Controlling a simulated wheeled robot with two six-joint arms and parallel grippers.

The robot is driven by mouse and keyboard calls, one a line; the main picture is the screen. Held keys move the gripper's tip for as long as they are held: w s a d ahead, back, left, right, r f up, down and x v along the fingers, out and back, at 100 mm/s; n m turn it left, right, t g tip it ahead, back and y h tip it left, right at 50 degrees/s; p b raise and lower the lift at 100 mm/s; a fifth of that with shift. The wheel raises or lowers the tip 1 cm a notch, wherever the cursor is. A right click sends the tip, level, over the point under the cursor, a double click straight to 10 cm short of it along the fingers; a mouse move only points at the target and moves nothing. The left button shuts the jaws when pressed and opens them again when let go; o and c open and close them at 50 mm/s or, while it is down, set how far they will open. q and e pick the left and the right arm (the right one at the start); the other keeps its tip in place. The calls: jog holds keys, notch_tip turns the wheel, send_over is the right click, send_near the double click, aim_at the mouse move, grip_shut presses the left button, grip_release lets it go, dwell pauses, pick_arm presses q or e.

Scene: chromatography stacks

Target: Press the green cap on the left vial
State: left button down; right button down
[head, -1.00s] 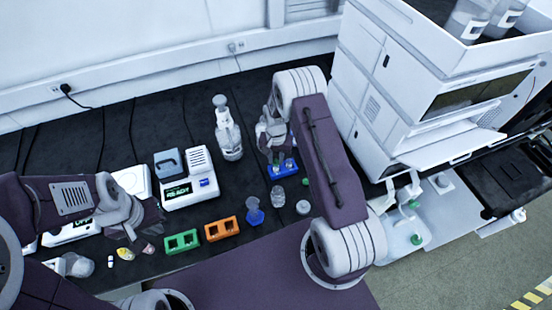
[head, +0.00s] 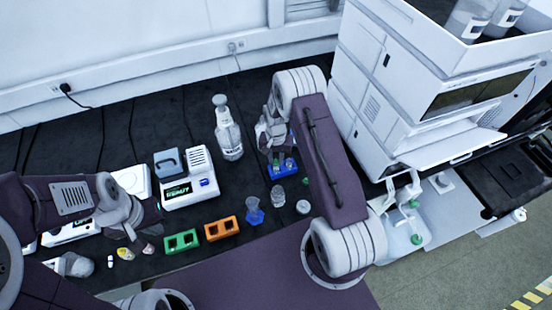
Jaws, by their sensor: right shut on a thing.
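A small blue rack (head: 283,174) stands on the dark bench at the middle right, with small vials in it. The left vial (head: 276,165) and the right vial (head: 290,164) show only as small bright tops. My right gripper (head: 275,148) points down just above the rack's far-left part. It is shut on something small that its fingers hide. A dark green cap (head: 305,181) lies on the bench right of the rack, partly beside my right arm. My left gripper (head: 150,212) hangs over the bench at the left; its fingers are too dark to read.
A clear vial (head: 278,197), a blue-based funnel (head: 254,211) and a round lid (head: 303,207) stand in front of the rack. An orange rack (head: 221,229) and a green rack (head: 182,241) lie further left. A wash bottle (head: 228,128) stands behind; a white instrument (head: 420,95) is at right.

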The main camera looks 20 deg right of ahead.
jog(key=shift+f, duration=0.1)
dwell(0.7)
jog(key=c, duration=0.6)
grip_release()
jog(key=shift+c, duration=0.2)
jog(key=shift+r+p, duration=2.45)
jog(key=shift+r, duration=1.1)
jog(key=shift+c, duration=0.3)
grip_shut()
